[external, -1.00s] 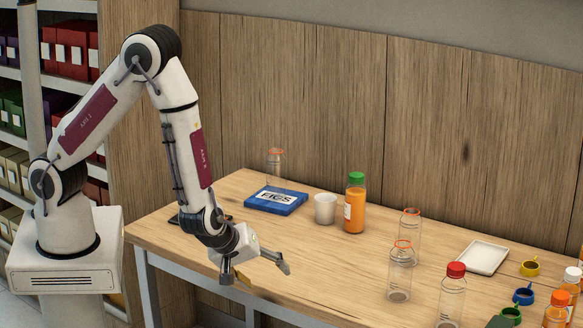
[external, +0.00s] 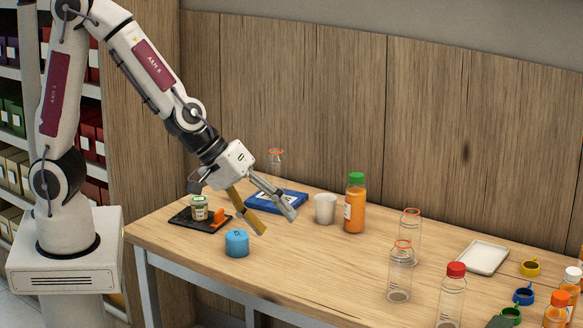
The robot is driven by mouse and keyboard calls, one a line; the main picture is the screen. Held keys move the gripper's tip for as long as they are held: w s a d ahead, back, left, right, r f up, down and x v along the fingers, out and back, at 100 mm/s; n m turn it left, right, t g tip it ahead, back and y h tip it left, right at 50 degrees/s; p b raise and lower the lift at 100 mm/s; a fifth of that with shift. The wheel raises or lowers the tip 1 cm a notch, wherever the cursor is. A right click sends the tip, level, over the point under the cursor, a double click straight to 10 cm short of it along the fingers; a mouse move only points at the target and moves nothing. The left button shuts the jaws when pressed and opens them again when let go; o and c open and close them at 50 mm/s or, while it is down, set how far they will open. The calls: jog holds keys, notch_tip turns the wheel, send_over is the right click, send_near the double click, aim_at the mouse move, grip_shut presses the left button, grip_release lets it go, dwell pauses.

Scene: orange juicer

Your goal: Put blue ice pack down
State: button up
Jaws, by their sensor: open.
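The blue ice pack (external: 237,243), a short light-blue cylinder, stands upright on the wooden table (external: 310,270) near its front left edge. My gripper (external: 279,227) is open, with its two fingers spread, above and to the right of the ice pack. Nothing is between the fingers. In this view the nearer, yellowish finger passes close to the ice pack's upper right; I cannot tell the exact gap, but they look apart.
A black tray (external: 183,223) with a small jar (external: 199,208) and an orange piece (external: 219,220) lies left. A blue box (external: 290,199) with a clear bottle (external: 276,160), a white cup (external: 325,209) and a juice bottle (external: 355,204) stand behind. Several bottles stand right.

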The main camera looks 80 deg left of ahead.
jog(key=s+a+r+m+h, duration=0.1)
jog(key=s+a+r+m, duration=0.3)
jog(key=s+r, duration=0.45)
jog(key=s+a+r+m+g+y, duration=0.1)
jog(key=s+a+r+m, duration=0.15)
jog(key=s+a, duration=0.4)
jog(key=s+a+r+m+g+y, duration=0.1)
jog(key=s+a+m+y, duration=0.2)
jog(key=s, duration=0.6)
jog(key=w+a+f+m+t+y, duration=0.15)
jog(key=w+a+f, duration=0.25)
jog(key=w+a, duration=0.75)
jog(key=w+a+f+m+t+y, duration=0.1)
jog(key=w+a+f+m, duration=0.2)
jog(key=w+a, duration=0.85)
jog(key=m+t+h, duration=0.2)
jog(key=m+h, duration=0.1)
jog(key=h, duration=0.8)
send_near(232, 231)
jog(key=w+f, duration=0.1)
jog(key=w+d+f, duration=0.1)
jog(key=w+f, duration=0.1)
jog(key=shift+w+d, duration=0.2)
jog(key=shift+w, duration=0.05)
jog(key=shift+s+d+f+t+h, duration=0.1)
jog(key=shift+s+d+t+h, duration=0.3)
jog(key=shift+s+h, duration=0.1)
